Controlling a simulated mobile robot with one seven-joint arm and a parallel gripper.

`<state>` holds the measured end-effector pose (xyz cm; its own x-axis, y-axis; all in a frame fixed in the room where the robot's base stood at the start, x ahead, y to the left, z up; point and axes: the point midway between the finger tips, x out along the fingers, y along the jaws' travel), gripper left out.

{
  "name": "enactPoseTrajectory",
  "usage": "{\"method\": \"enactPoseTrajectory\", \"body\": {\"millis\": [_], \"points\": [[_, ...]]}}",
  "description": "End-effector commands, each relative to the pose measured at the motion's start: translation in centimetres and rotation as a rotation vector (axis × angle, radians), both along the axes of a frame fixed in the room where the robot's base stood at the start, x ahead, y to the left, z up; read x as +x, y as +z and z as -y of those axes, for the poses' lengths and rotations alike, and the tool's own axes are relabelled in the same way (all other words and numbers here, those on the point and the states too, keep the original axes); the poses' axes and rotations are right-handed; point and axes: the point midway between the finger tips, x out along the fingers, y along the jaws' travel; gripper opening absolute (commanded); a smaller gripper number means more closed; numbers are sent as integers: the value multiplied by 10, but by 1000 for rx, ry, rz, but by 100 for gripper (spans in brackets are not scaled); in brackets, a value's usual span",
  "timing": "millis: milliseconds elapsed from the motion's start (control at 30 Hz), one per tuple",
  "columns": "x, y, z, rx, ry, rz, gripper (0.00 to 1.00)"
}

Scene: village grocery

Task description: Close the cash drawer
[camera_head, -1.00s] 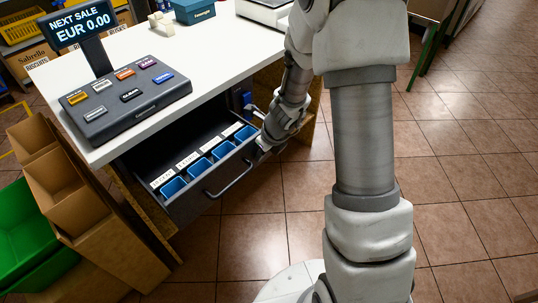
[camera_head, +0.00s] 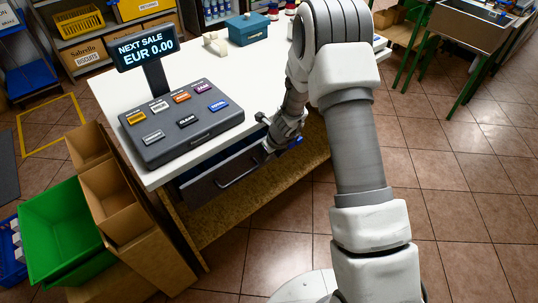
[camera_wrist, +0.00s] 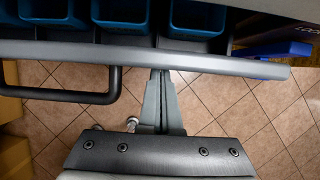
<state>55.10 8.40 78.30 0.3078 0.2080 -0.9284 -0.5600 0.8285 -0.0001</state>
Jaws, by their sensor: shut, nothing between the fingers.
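The cash drawer (camera_head: 222,181) is a dark grey drawer under the white counter top, with a bar handle (camera_head: 239,176) on its front. In the head view only a narrow strip behind its front shows below the counter edge. The wrist view shows the drawer's front rim (camera_wrist: 215,64) and the blue coin cups (camera_wrist: 197,15) behind it, so it stands partly open. My gripper (camera_head: 268,146) is at the right end of the drawer front. In the wrist view its shut fingers (camera_wrist: 160,80) meet the front, right of the handle; exact contact is hard to tell.
A register keypad (camera_head: 185,122) and a price display (camera_head: 147,50) stand on the counter (camera_head: 222,68). Cardboard bins (camera_head: 112,203) and a green crate (camera_head: 62,226) stand at the left. The tiled floor (camera_head: 470,190) at the right is clear.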

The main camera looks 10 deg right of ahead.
Motion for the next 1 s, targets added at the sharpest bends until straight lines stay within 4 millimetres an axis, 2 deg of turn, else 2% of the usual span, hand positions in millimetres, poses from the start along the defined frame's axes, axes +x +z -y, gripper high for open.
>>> {"method": "enactPoseTrajectory", "body": {"millis": [733, 1000], "points": [[1, 0, 0, 0, 0, 0, 0], [0, 0, 8, 0, -1, 0, 0]]}}
